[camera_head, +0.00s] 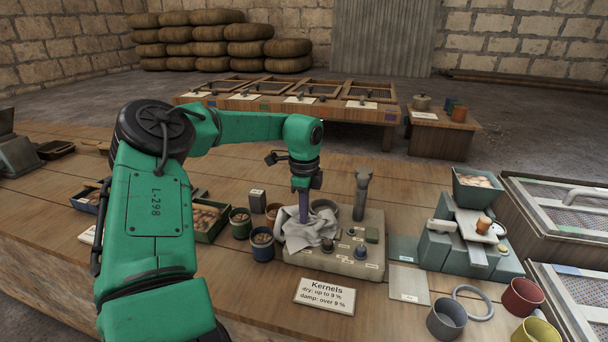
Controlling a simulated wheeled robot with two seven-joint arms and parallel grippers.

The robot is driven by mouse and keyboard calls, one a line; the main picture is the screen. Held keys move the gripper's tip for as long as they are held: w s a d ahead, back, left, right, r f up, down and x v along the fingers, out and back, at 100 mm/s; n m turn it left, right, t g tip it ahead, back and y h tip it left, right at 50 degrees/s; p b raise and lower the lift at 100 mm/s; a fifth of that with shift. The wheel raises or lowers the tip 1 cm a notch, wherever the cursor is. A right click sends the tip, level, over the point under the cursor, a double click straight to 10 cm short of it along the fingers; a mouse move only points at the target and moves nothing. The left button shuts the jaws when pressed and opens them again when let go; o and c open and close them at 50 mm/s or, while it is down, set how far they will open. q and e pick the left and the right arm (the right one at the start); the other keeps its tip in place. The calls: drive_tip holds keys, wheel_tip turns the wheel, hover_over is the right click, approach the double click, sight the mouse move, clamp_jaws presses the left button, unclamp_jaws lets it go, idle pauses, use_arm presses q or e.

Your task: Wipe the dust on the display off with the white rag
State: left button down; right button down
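The white rag (310,232) is a crumpled greyish-white cloth at the left part of a beige box-shaped device (345,262) on the wooden table. My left gripper (304,212) points straight down into the rag, whose folds rise around its fingertips; it looks shut on the cloth. The rag touches or hangs just over the device's top; I cannot tell which. No display or dust can be made out; the rag and gripper hide part of the device's top. My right gripper is not in view.
A dark upright post (362,195) stands on the device, behind small knobs. Blue (263,246) and green (240,222) cups stand close to its left. A Kernels sign (324,296) lies in front. A teal scale-like machine (470,235) stands to the right, past a flat plate (408,284).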

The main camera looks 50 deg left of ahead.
use_arm(q)
unclamp_jaws()
drive_tip(key=shift+f+b, duration=0.85)
drive_tip(key=shift+f, duration=0.2)
drive_tip(key=shift+c, duration=0.2)
drive_tip(key=shift+r, duration=0.15)
drive_tip(key=shift+c, duration=1.3)
clamp_jaws()
drive_tip(key=shift+d, duration=0.1)
